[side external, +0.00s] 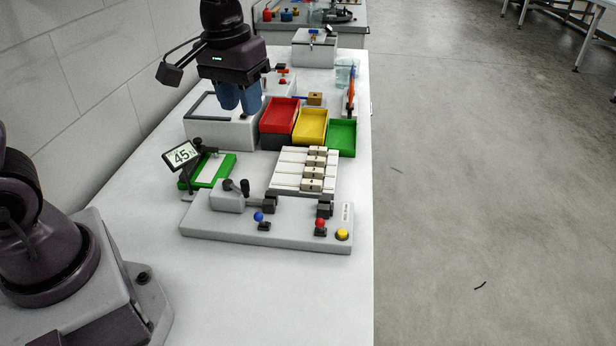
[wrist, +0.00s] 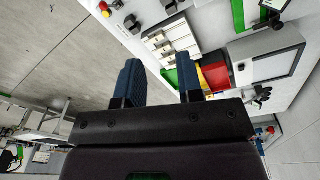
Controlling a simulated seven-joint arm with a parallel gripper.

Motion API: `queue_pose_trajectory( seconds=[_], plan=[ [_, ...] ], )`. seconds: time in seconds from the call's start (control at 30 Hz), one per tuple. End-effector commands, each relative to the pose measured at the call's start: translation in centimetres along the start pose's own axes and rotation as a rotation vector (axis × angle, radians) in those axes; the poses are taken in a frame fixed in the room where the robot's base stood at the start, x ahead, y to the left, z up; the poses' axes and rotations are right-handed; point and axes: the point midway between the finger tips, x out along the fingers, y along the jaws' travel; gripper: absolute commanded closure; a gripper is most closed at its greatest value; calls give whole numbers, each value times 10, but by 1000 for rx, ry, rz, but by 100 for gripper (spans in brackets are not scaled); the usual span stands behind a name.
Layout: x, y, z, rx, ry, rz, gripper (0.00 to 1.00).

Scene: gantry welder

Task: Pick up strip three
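Several white strips (side external: 292,167) lie side by side in a grey rack (side external: 272,192) on the bench. Each has a cream block with small marks near its right end. The marks are too small to read, so I cannot tell which is strip three. The strips also show in the wrist view (wrist: 172,42), beyond my fingertips. My gripper (side external: 239,104) hangs in the air behind and left of the rack, near the grey box. Its two blue fingers stand apart and empty, as the wrist view shows (wrist: 160,75).
Red (side external: 280,115), yellow (side external: 311,125) and green (side external: 342,137) bins stand behind the rack. A grey box (side external: 215,132) and a green fixture with a display reading 45 (side external: 183,154) stand left. A grey welder base with knobs (side external: 285,232) lies in front.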

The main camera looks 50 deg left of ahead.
Motion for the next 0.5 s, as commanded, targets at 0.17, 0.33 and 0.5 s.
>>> queue_pose_trajectory(
  seconds=[0.17,0.33,0.5],
  plan=[
    [53,5,-58,-356,-80,-49,66],
    [112,6,-107,-778,-111,-111,66],
    [163,7,-149,-1277,-86,-156,66]
  ],
)
